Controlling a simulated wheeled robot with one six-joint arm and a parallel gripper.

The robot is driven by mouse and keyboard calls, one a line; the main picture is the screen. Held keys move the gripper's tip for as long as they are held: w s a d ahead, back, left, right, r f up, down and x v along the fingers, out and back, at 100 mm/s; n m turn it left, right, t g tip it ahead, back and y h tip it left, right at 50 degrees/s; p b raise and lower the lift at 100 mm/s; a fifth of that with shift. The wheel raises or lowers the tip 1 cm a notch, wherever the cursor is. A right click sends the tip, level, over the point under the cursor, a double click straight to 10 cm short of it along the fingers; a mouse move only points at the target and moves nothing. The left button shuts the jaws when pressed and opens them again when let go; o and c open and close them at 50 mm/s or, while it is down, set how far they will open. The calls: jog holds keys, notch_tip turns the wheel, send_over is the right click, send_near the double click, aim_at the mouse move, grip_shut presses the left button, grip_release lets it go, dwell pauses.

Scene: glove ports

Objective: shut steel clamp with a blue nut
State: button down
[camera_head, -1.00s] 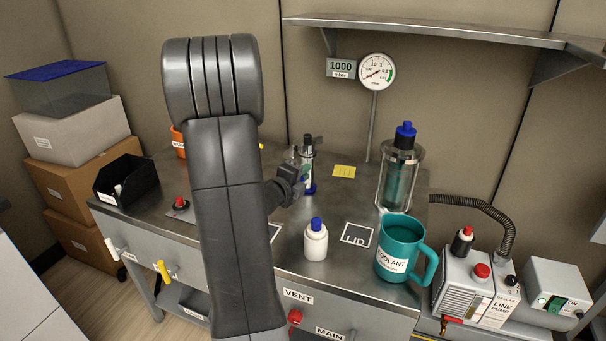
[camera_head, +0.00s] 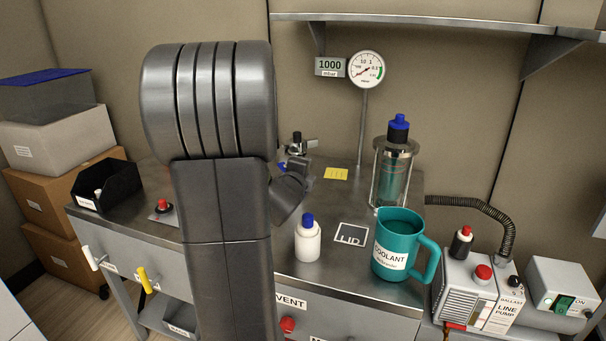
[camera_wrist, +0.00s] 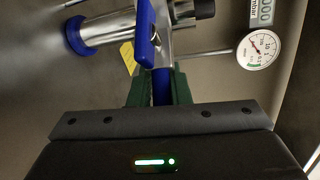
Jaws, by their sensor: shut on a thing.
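In the wrist view, my gripper (camera_wrist: 160,88) has its green fingers shut on a blue part (camera_wrist: 161,86), which looks like the clamp's blue nut. A long blue piece (camera_wrist: 147,35) stands just beyond it, beside a bright steel fitting (camera_wrist: 113,26) with a blue ring (camera_wrist: 79,36) at its left end. In the head view the steel fitting (camera_head: 297,148) stands at the back of the bench, with a little blue beside it. My arm hides much of it and the fingers there. I cannot tell whether the clamp is closed.
A white bottle (camera_head: 307,243) and a teal coolant jug (camera_head: 402,248) stand at the bench front. A glass vessel with a blue-capped bottle (camera_head: 397,160) stands behind. A gauge (camera_head: 366,69) rises at the back. A black bin (camera_head: 108,187) is at left. A shelf (camera_head: 420,24) overhangs.

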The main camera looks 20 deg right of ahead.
jog(key=shift+w+r, duration=0.1)
jog(key=shift+r, duration=0.2)
jog(key=c, duration=1.4)
grip_release()
jog(key=shift+f, duration=0.1)
jog(key=p+v, duration=0.1)
jog(key=v, duration=1.3)
jog(key=shift+p, duration=0.35)
jog(key=shift+f, duration=0.1)
